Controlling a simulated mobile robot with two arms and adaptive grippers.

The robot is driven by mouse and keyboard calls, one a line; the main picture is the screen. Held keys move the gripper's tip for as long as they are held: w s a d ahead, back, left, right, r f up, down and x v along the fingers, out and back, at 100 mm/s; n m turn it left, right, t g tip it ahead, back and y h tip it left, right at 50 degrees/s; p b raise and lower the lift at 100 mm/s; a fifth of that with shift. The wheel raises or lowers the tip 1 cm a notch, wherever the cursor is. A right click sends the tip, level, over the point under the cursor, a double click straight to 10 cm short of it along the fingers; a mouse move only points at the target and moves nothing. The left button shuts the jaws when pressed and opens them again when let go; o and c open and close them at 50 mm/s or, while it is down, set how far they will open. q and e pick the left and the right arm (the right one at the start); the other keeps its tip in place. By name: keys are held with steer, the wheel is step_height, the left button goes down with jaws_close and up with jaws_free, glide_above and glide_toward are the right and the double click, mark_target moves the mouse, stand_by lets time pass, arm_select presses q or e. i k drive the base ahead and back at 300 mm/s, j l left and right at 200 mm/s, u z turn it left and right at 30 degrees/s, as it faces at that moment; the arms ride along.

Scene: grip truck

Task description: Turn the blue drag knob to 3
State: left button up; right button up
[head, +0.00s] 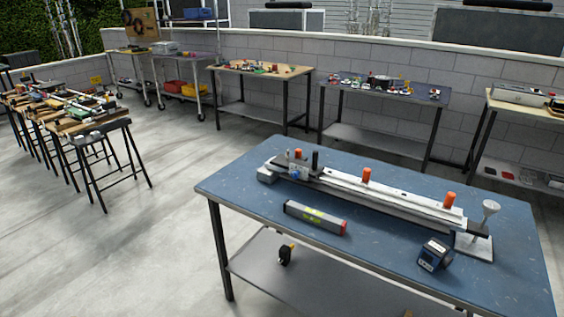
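A long grey and white rail device (375,193) lies across the blue-topped table (240,187). A small blue part (295,172), possibly the blue drag knob, sits at the device's left end, beside a black upright post (316,160). It is too small to read any numbers or setting on it. Several orange knobs (366,175) stand along the device. Neither of my grippers is in view.
A level with a red end (316,217) and a dark boxy tool (434,255) lie on the table's front part. A white funnel-topped stand (489,214) is at the right end. Workbenches (262,70) line the wall behind. Open floor (150,235) lies left.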

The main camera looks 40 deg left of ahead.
mark_target(294, 175)
steer(key=u, duration=1)
